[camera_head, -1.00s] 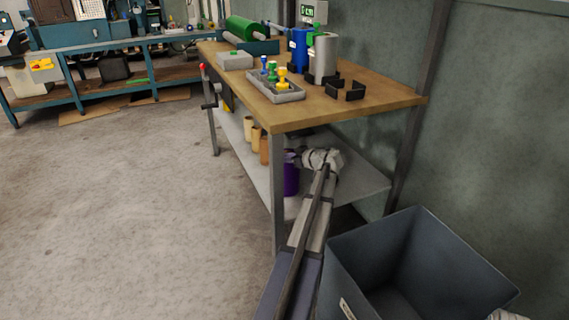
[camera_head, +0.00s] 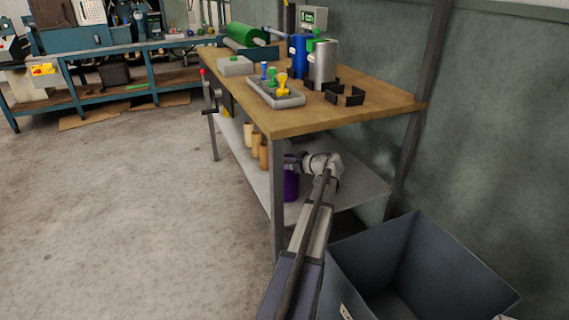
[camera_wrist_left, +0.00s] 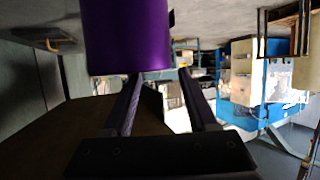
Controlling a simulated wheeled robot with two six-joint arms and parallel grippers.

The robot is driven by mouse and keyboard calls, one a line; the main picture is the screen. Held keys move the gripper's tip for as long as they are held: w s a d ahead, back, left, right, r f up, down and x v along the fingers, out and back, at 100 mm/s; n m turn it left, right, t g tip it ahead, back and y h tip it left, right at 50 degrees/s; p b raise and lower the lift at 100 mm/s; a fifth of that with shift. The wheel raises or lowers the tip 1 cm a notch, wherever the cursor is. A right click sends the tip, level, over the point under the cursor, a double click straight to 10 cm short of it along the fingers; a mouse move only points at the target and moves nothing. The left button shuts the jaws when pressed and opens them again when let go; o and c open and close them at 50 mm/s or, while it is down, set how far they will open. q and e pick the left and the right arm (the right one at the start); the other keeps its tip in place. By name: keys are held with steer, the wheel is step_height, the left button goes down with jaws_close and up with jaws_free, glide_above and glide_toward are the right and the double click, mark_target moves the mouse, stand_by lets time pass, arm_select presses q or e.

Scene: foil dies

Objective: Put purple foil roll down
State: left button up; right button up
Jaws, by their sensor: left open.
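The purple foil roll (camera_head: 291,184) stands upright at the lower shelf (camera_head: 345,190) of the workbench, beside the front leg. It also fills the top of the left wrist view (camera_wrist_left: 126,35). My left gripper (camera_head: 297,161) reaches in under the tabletop at the roll's upper part. In the left wrist view its two fingers (camera_wrist_left: 160,88) are apart, with the roll at or just past their tips. Nothing shows clamped between them. The roll's underside is hidden in the head view. My right gripper is out of view.
Tan and brown rolls (camera_head: 256,143) stand on the same shelf, left of the purple one. The wooden tabletop (camera_head: 330,115) lies close above my left arm. A grey bin (camera_head: 370,245) stands below and right of the arm. The floor at left is clear.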

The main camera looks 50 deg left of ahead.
arm_select(q)
steer(key=p+v, duration=0.4)
steer(key=v, duration=0.7)
steer(key=shift+d+r, duration=0.2)
steer(key=shift+d, duration=0.1)
